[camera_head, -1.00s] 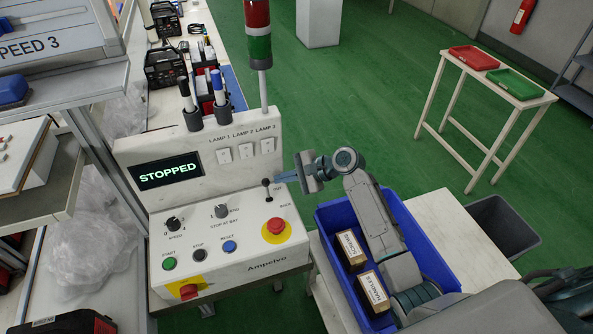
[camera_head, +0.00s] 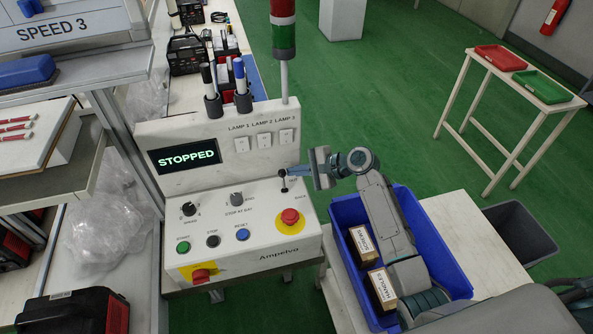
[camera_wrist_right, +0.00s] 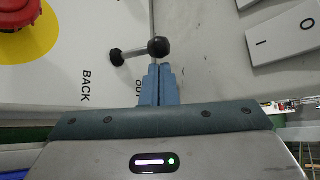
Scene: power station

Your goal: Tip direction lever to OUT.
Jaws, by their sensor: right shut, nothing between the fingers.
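The direction lever (camera_head: 284,181) is a short metal stick with a black ball knob, on the right part of the white control panel (camera_head: 262,215). In the right wrist view the lever (camera_wrist_right: 136,52) runs from its dark base near the BACK label to its knob in front of my fingertips. The OUT label (camera_wrist_right: 138,87) is partly hidden by my fingers. My right gripper (camera_head: 289,173) is shut and empty, its tips at the knob's side; I cannot tell whether they touch. It also shows in the right wrist view (camera_wrist_right: 158,67). My left gripper is not in view.
A red mushroom button (camera_head: 290,216) sits below the lever, and lamp switches (camera_head: 264,140) sit above it. The display (camera_head: 186,156) reads STOPPED. A signal tower (camera_head: 284,40) stands behind the panel. A blue bin (camera_head: 449,256) with two boxes lies under my right arm.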

